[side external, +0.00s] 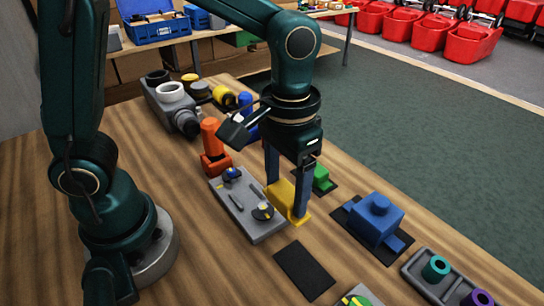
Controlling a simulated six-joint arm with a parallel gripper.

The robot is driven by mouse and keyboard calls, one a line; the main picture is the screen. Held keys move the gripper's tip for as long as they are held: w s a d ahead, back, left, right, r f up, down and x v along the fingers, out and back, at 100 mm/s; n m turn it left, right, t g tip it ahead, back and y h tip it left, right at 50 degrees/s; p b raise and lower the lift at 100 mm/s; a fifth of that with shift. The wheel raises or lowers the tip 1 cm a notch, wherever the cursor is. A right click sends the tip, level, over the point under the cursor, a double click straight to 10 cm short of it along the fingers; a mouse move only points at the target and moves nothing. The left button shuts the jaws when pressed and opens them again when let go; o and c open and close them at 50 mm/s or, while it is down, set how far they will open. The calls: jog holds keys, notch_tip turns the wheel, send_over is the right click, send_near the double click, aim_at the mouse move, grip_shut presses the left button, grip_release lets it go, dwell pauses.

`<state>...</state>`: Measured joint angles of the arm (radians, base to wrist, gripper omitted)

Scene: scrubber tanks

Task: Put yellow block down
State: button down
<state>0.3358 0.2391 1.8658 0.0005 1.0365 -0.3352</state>
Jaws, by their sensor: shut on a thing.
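The yellow block (284,196) is between the two blue-grey fingers of my gripper (286,200), near the middle of the wooden table in the side external view. My gripper points down and is shut on the block. The fingers cover part of the block's sides. The block is beside the right edge of a grey plate (235,208) with small parts on it. I cannot tell whether the block touches the table.
A black mat (304,271) lies bare in front of the block. A blue block (376,219) sits on another black mat at right. A green block (322,180) is behind my gripper. An orange part (212,145) stands at left. A grey tray (425,287) holds coloured rings.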

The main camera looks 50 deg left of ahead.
jog(key=d+f, duration=0.1)
jog(key=d, duration=0.1)
jog(key=d+f, duration=0.1)
jog(key=d, duration=0.1)
jog(key=s+d+f, duration=0.1)
jog(key=d+f, duration=0.1)
jog(key=shift+s+d, duration=0.1)
jog(key=shift+d, duration=0.25)
jog(key=shift+f, duration=2.1)
jog(key=shift+f, duration=0.15)
grip_release()
